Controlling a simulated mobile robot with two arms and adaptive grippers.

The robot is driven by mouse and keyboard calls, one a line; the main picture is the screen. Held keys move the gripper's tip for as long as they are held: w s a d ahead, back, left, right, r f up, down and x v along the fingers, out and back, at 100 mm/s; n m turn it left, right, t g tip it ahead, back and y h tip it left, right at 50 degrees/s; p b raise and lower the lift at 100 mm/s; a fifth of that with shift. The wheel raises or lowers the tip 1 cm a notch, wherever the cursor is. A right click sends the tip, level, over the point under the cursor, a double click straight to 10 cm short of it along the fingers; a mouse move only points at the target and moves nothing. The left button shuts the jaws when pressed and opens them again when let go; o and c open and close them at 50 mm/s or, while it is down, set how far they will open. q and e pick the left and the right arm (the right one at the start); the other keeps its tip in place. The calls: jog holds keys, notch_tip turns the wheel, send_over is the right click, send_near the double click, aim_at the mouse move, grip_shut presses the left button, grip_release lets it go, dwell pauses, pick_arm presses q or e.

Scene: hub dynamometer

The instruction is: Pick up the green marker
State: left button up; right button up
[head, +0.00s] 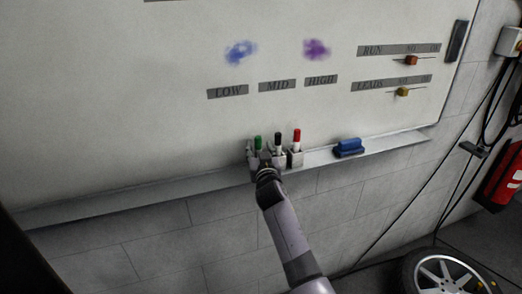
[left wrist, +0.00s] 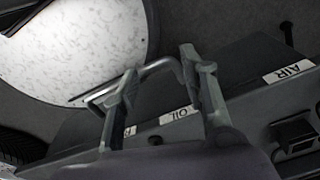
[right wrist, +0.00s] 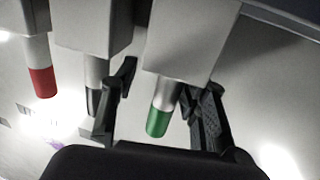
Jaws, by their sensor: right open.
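The green marker (head: 258,142) stands cap up in the leftmost of the small holders on the whiteboard ledge. My right gripper (head: 264,165) is at that holder and partly covers it. In the right wrist view, which is upside down, the green marker (right wrist: 158,119) sticks out of its pale holder (right wrist: 188,40) between the open fingers of my right gripper (right wrist: 165,85). I cannot tell whether a finger touches it. My left gripper (left wrist: 155,85) is away from the markers, fingers spread, with a metal handle (left wrist: 155,68) near its tips.
A black marker (head: 278,138) and a red marker (head: 297,136) stand close to the right in their own holders. A blue eraser (head: 348,147) lies further right on the ledge (head: 150,192). Near my left gripper is a dark box with an OIL label (left wrist: 180,114).

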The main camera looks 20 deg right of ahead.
pick_arm(q)
jog(key=shift+w+d, duration=0.35)
jog(key=shift+w, duration=0.25)
pick_arm(e)
jog(key=shift+w+a, duration=0.1)
jog(key=shift+a, duration=0.05)
jog(key=shift+s+a+r, duration=0.25)
jog(key=shift+s+r, duration=0.15)
jog(key=shift+s, duration=0.1)
jog(key=shift+s+a+r, duration=0.25)
jog(key=shift+s+r, duration=0.1)
jog(key=shift+s, duration=0.15)
jog(key=shift+c, duration=1.4)
jog(key=shift+w+d+f, duration=0.1)
jog(key=shift+c, duration=0.6)
jog(key=shift+w+d+f, duration=0.15)
jog(key=shift+w+f, duration=0.1)
jog(key=shift+c, duration=0.7)
jog(key=shift+w+f, duration=0.1)
jog(key=shift+w, duration=0.05)
jog(key=shift+c, duration=0.6)
jog(key=c, duration=0.3)
jog(key=shift+s+r, duration=0.2)
grip_shut()
pick_arm(q)
jog(key=shift+s+a, duration=0.35)
jog(key=shift+s, duration=0.3)
pick_arm(e)
jog(key=shift+w, duration=0.1)
